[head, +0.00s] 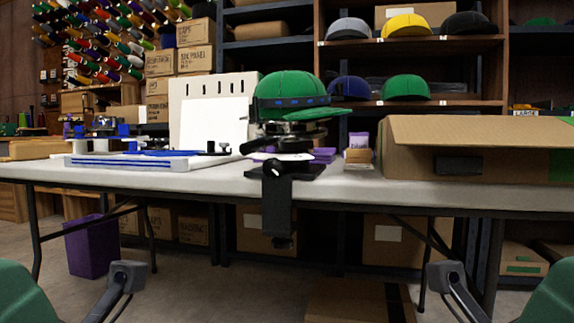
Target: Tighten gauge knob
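A green cap (286,92) with a dark blue-marked band sits on the cap gauge (290,132), a dark metal stand at the table's front edge. A black knob (273,168) is at the front of the gauge, below the cap. A black clamp bracket (277,205) hangs from the gauge over the table edge. My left gripper end (127,276) is low at the left and my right gripper end (445,276) is low at the right. Both are below the tabletop and well apart from the gauge. I cannot make out their fingers or whether they are open.
The white table (390,187) carries an open cardboard box (480,150) at right and a white-and-blue frame (150,158) at left. A purple bin (90,245) stands under the table. Space before the table is clear.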

